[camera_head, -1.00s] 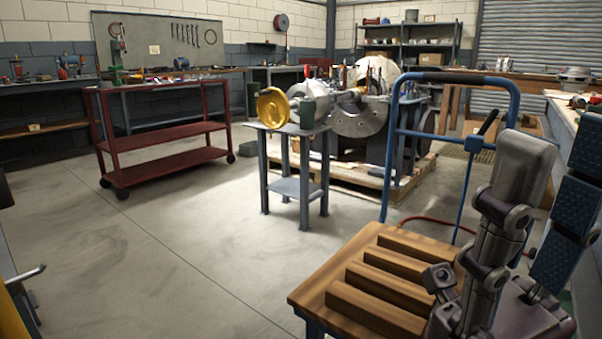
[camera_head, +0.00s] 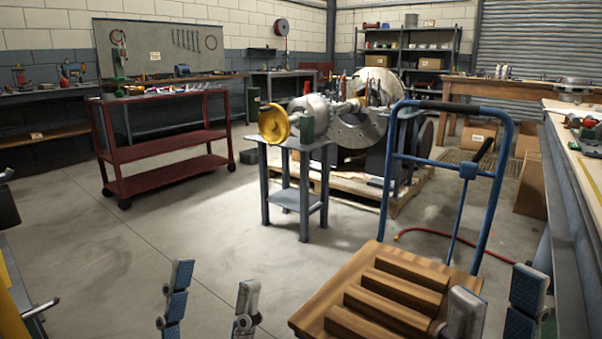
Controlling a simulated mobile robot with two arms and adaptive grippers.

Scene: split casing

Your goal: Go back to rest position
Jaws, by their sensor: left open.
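My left gripper (camera_head: 211,300) shows at the bottom edge, left of the cart. Its two blue-padded fingers point up, stand well apart, and have nothing between them. My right gripper (camera_head: 495,305) shows at the bottom right, over the right edge of the blue cart's slatted wooden top. Its two fingers also stand apart with nothing seen between them. The lower parts of both grippers are cut off by the picture's edge.
The blue cart (camera_head: 395,165) with its wooden slatted top (camera_head: 400,290) stands close in front. A small grey table (camera_head: 290,143) holds a yellow disc (camera_head: 273,124) and a green object. A red trolley (camera_head: 165,134) stands farther left. The floor (camera_head: 150,240) between is clear. A workbench (camera_head: 580,190) runs along the right.

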